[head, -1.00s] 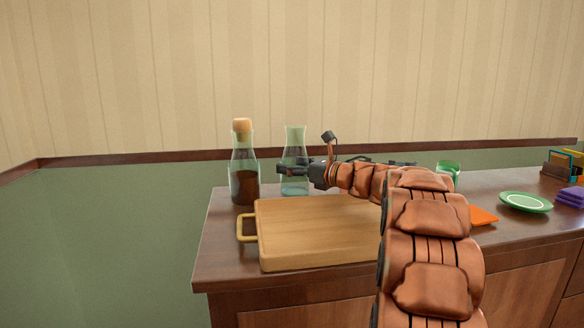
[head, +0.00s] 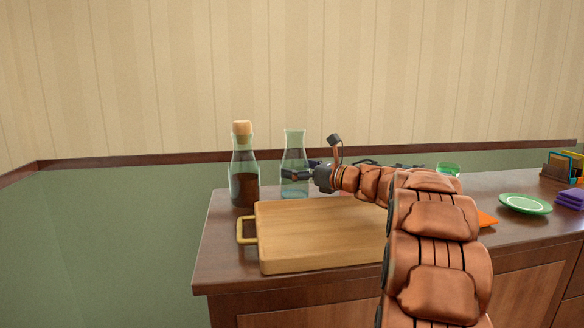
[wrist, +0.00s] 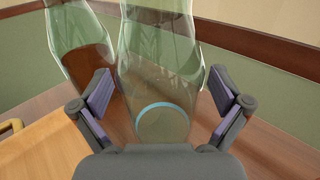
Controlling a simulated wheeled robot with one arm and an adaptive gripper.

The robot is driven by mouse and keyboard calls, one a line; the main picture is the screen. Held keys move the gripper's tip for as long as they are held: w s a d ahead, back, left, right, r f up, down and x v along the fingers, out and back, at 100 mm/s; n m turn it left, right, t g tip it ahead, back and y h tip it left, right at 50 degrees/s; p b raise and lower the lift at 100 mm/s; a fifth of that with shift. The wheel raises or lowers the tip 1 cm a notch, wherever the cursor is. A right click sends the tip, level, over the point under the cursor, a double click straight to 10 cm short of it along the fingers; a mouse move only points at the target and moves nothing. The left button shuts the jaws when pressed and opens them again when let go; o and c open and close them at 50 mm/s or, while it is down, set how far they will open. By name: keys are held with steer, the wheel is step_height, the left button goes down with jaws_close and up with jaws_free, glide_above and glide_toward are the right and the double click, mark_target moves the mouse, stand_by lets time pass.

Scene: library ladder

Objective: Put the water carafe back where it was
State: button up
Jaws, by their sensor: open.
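The water carafe (head: 294,160) is clear glass without a stopper and stands upright on the counter behind the wooden board. In the wrist view the carafe (wrist: 160,75) stands between the two finger pads, with a pale blue ring low on it. My gripper (head: 300,176) is open around the carafe's lower body; in the wrist view (wrist: 160,103) gaps show between the pads and the glass. A corked bottle of dark liquid (head: 244,170) stands to the left, and shows close beside the carafe in the wrist view (wrist: 82,50).
The wooden board (head: 320,235) with a brass handle (head: 242,232) lies in front. To the right are a green glass (head: 447,168), an orange item (head: 487,219), a green plate (head: 524,203) and purple cloths (head: 572,199). The wall is close behind.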

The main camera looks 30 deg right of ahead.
steer(key=p+v, duration=0.1)
steer(key=v, duration=0.9)
steer(key=shift+s, duration=0.2)
